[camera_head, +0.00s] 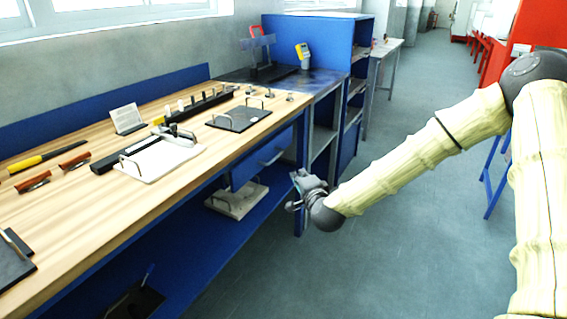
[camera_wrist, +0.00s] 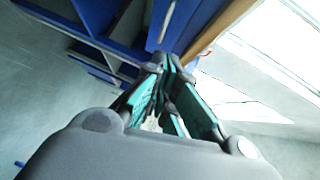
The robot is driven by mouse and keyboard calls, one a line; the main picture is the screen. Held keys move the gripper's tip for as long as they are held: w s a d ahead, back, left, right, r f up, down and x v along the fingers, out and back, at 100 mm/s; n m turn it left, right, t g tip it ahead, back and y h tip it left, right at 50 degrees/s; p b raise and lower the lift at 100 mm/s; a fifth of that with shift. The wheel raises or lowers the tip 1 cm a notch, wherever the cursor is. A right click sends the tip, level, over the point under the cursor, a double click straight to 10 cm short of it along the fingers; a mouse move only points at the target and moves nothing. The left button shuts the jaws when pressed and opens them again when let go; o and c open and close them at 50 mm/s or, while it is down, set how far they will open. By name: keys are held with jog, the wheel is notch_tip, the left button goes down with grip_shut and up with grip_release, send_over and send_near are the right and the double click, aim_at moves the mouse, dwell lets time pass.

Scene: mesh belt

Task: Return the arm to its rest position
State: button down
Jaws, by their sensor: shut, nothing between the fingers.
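My gripper (camera_head: 299,188) is at the end of my arm, which reaches in from the right in the head view. It hangs in the air beside the front edge of the workbench (camera_head: 232,142), near the bench's blue right end. In the wrist view my gripper (camera_wrist: 167,66) has its fingertips together with nothing held between them. The wrist view is tilted and shows blue bench parts and a wooden edge beyond the fingertips. I cannot tell the exact gap between the gripper and the bench.
The bench top holds a white board (camera_head: 160,158), a dark plate (camera_head: 238,119) and several tools. A blue shelf unit (camera_head: 318,45) stands behind the bench's far end. A red cabinet (camera_head: 508,40) is at the far right. The grey floor (camera_head: 400,240) under my arm is clear.

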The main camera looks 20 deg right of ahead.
jog(key=s+a+f+n+g+y, duration=0.1)
jog(key=s+a+f+n+g, duration=0.3)
jog(key=s+f, duration=0.85)
jog(key=s+a+f+n+g+y, duration=0.1)
jog(key=s+a+f+n+g, duration=0.35)
jog(key=s+f, duration=0.75)
jog(key=s+d+f+n+g+h, duration=0.15)
jog(key=s+f+n+g, duration=0.4)
jog(key=s, duration=0.75)
jog(key=s+d+f+n+g, duration=0.2)
jog(key=s+f, duration=0.7)
jog(key=s, duration=0.5)
notch_tip(320, 180, up, 14)
jog(key=p, duration=1.3)
jog(key=shift+d+p, duration=0.15)
jog(key=shift+p, duration=0.2)
jog(key=shift+h, duration=0.25)
